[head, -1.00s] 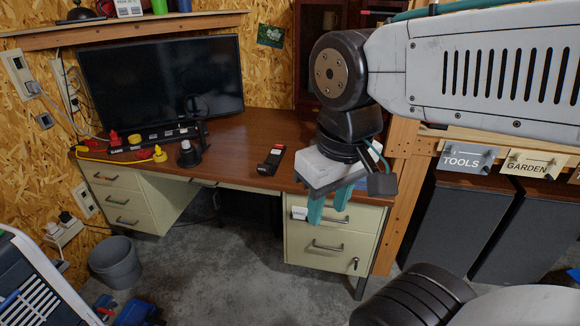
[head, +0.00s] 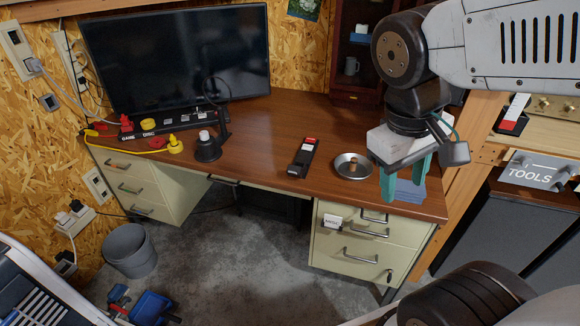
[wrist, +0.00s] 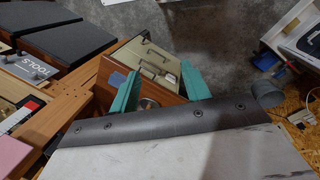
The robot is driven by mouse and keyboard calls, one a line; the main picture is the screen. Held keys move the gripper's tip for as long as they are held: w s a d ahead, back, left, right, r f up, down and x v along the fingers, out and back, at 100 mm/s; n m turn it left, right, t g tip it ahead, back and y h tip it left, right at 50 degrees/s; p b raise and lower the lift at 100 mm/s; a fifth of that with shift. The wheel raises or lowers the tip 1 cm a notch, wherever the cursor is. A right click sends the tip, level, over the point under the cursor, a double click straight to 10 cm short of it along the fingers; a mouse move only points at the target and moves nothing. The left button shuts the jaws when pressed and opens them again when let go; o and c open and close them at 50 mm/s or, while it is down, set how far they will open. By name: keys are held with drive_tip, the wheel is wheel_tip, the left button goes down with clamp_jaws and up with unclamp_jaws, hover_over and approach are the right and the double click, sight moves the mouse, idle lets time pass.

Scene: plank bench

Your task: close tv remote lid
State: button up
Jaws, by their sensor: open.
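The TV remote (head: 303,158) is a dark, slim body lying on the brown desk (head: 262,140), with a red and white patch at its far end. Its lid is too small to make out, so I cannot tell how it stands. My gripper (head: 404,186) is open and empty, its teal fingers pointing down over the desk's right front corner. It is to the right of the remote and apart from it. In the wrist view my gripper (wrist: 160,88) spans the desk edge and drawers, and I cannot make out the remote.
A metal dish (head: 352,166) with a brown item lies between remote and gripper. A black lamp (head: 208,146), yellow plug (head: 175,145) and power strip (head: 150,131) are left. A monitor (head: 178,55) stands behind. Drawers (head: 362,240) are below; the desk's middle is clear.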

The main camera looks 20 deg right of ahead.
sight(292, 173)
drive_tip(key=w+d+f+n+t+h, duration=0.1)
drive_tip(key=w+f+n+h, duration=0.25)
drive_tip(key=w, duration=0.35)
drive_tip(key=w+d+f+n+h, duration=0.1)
drive_tip(key=w+f+n+h, duration=0.2)
drive_tip(key=w+n+h, duration=0.25)
drive_tip(key=w+d+f+n+t+h, duration=0.1)
drive_tip(key=w+d+f+n+h, duration=0.2)
drive_tip(key=w, duration=0.5)
drive_tip(key=w+a+f+n+t+y, duration=0.2)
drive_tip(key=w+a+f+n+t, duration=0.3)
drive_tip(key=a+f+n+t, duration=0.3)
drive_tip(key=w+a+f+n+t+y, duration=0.2)
drive_tip(key=w+a+f+n+t, duration=0.3)
drive_tip(key=a+f+n, duration=0.4)
drive_tip(key=shift+m, duration=0.7)
drive_tip(key=x, duration=0.3)
drive_tip(key=d+x, duration=0.1)
drive_tip(key=x, duration=0.1)
drive_tip(key=s+f+x, duration=0.1)
drive_tip(key=x, duration=0.2)
drive_tip(key=shift+w+d, duration=0.2)
drive_tip(key=shift+d, duration=0.2)
drive_tip(key=c, duration=1)
